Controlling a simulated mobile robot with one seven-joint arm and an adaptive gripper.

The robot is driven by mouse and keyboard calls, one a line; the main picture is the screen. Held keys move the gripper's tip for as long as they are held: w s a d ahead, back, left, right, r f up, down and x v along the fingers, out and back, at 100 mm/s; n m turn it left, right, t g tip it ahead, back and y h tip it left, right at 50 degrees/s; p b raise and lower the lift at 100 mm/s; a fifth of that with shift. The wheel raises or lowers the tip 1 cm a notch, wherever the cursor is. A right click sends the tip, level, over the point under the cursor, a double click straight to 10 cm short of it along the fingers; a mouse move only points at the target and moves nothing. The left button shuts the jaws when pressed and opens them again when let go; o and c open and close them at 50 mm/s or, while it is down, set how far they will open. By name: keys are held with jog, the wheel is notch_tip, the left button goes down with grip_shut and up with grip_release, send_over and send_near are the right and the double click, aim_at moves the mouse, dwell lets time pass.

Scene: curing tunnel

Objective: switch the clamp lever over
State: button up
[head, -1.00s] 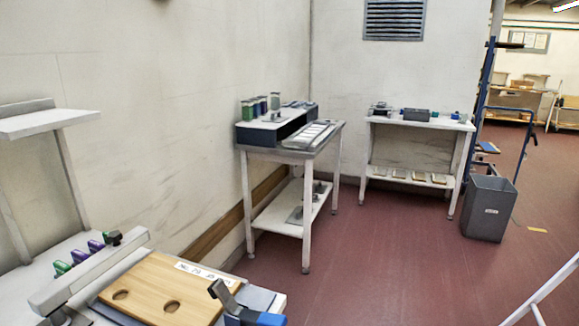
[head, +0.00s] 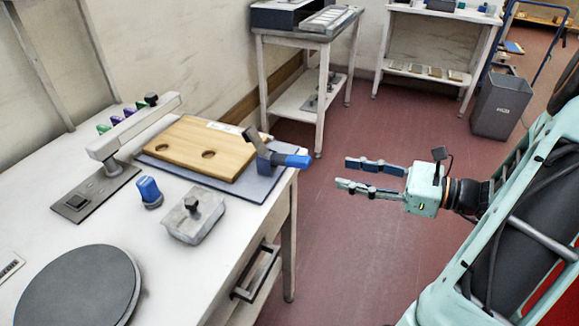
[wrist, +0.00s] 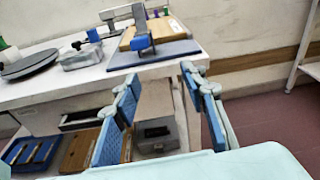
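The clamp lever (head: 258,146) stands at the right end of the wooden board, at the table's edge. It has a dark grey arm leaning up to the left and a blue grip (head: 292,160) pointing right past the edge. In the wrist view, the blue grip (wrist: 141,42) faces me above the fingers. My gripper (head: 342,174) is open and empty, over the floor to the right of the table. Its fingers point left towards the lever, with a clear gap between. The wrist view shows both fingers (wrist: 160,75) spread apart.
A grey block (head: 193,218), a blue-topped knob (head: 149,191) and a dark disc (head: 80,288) share the table. A drawer handle (head: 257,271) juts from its front.

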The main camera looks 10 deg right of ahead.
aim_at(310, 163)
jog(key=shift+t+y, duration=0.3)
jog(key=shift+y, duration=0.5)
jog(key=x, duration=0.4)
jog(key=s+a+r+b+x, duration=0.1)
jog(key=x, duration=0.3)
jog(key=s+x, duration=0.1)
jog(key=x, duration=0.3)
jog(key=shift+a+r+b, duration=0.2)
jog(key=shift+r+b, duration=0.2)
jog(key=shift+c, duration=0.6)
grip_shut()
